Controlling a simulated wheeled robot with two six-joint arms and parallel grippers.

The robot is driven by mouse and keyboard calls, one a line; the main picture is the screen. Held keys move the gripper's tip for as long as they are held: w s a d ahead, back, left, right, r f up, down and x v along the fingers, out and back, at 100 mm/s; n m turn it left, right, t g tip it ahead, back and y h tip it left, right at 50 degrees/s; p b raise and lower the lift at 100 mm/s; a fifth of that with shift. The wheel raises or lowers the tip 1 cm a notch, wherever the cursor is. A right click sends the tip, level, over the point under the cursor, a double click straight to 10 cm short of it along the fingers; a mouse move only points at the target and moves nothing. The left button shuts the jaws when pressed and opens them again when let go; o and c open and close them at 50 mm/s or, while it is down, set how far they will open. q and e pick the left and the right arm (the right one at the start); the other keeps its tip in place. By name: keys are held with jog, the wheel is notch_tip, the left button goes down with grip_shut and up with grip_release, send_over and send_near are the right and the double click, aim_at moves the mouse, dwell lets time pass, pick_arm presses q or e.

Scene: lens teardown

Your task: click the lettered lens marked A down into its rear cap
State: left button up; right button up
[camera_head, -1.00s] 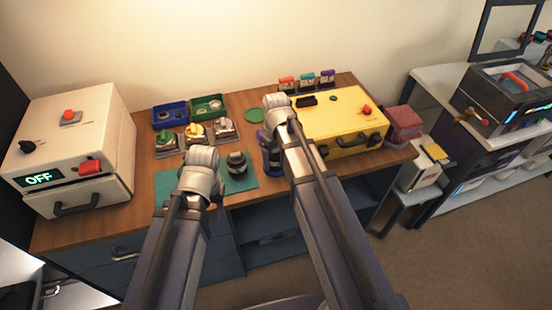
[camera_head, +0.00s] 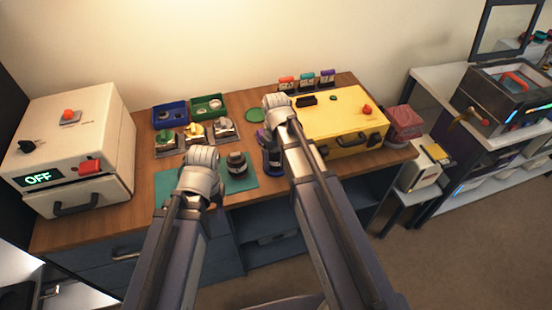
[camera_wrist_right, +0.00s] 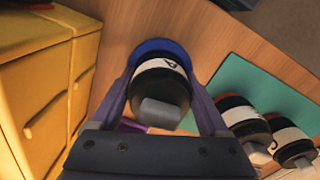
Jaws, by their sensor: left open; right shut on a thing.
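My right gripper (camera_wrist_right: 160,100) is shut on a dark lens (camera_wrist_right: 160,85) with a white band. A dark mark on the band looks like the letter A. A blue ring shows at the lens's far end; I cannot tell whether it is part of the lens or a cap. In the head view this lens (camera_head: 272,160) is just right of the teal mat, partly hidden by my right arm. My left gripper (camera_head: 207,195) is open over the mat, its fingers mostly hidden by its wrist. Another dark lens (camera_head: 237,165) stands on the mat beside it.
The teal mat (camera_wrist_right: 240,75) carries two banded lenses in the right wrist view. A yellow case (camera_head: 345,125) stands close to the right of my right gripper. Blue (camera_head: 170,115) and green (camera_head: 208,106) trays lie behind, and a green disc (camera_head: 254,116) lies on bare wood.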

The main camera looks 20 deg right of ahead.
dwell(0.6)
jog(key=o, duration=1.3)
jog(key=shift+s+f, duration=0.1)
jog(key=shift+c, duration=0.2)
jog(key=shift+o, duration=0.6)
jog(key=shift+c, duration=1.3)
jog(key=shift+o, duration=1.3)
jog(key=shift+s, duration=0.1)
jog(key=shift+r+p, duration=0.55)
jog(key=shift+r, duration=0.1)
jog(key=r+p, duration=0.8)
jog(key=shift+w, duration=0.2)
jog(key=shift+f, duration=0.1)
